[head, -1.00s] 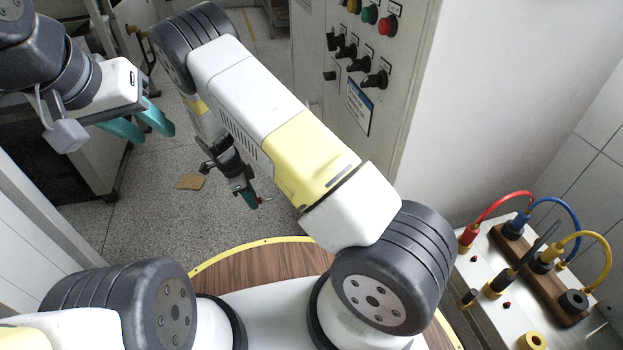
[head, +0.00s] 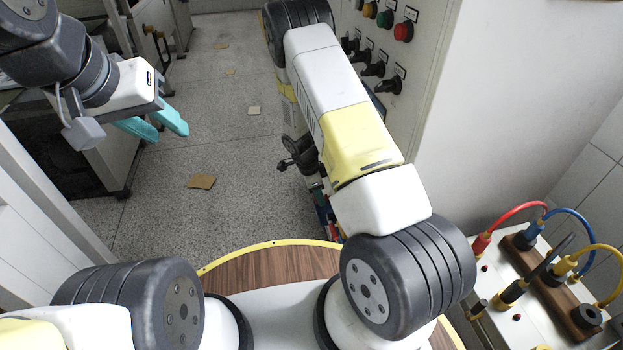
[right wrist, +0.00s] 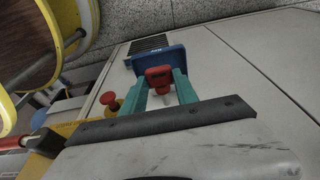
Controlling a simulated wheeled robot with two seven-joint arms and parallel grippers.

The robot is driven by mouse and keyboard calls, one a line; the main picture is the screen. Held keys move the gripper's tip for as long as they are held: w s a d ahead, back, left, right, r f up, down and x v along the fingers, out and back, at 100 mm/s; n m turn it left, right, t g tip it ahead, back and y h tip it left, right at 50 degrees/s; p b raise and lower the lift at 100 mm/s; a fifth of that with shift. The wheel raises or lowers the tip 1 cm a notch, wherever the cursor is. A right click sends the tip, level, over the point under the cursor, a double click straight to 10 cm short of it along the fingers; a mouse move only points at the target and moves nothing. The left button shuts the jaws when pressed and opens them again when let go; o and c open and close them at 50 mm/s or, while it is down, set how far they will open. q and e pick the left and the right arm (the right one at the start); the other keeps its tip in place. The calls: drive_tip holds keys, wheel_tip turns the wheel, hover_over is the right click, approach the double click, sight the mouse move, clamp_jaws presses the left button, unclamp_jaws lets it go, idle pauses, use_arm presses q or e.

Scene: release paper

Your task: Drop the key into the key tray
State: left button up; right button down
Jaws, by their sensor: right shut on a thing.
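A red key (right wrist: 158,75) is between the teal fingertips of my right gripper (right wrist: 160,88) in the right wrist view, and the gripper is shut on it. A blue tray (right wrist: 172,54) lies just beyond the key in that view; I cannot tell whether the key is over it or touching it. In the head view my right gripper (head: 318,188) is small and partly hidden by my right arm, near blue and red parts at the cabinet's foot. My left gripper (head: 158,124) is open and empty at the upper left, far from the tray.
A grey control cabinet (head: 440,75) with knobs stands to the right of my right arm. A red knob (right wrist: 108,99) shows left of the fingers in the right wrist view. A bench with cables (head: 545,265) is at the lower right. The speckled floor (head: 240,170) is mostly clear.

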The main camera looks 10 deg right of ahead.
drive_tip(key=shift+a+x, duration=0.15)
drive_tip(key=shift+x, duration=0.9)
drive_tip(key=shift+a+x, duration=0.15)
drive_tip(key=shift+x, duration=0.95)
drive_tip(key=shift+f, duration=0.45)
drive_tip(key=shift+f, duration=0.2)
drive_tip(key=c, duration=0.9)
unclamp_jaws()
drive_tip(key=shift+c, duration=0.2)
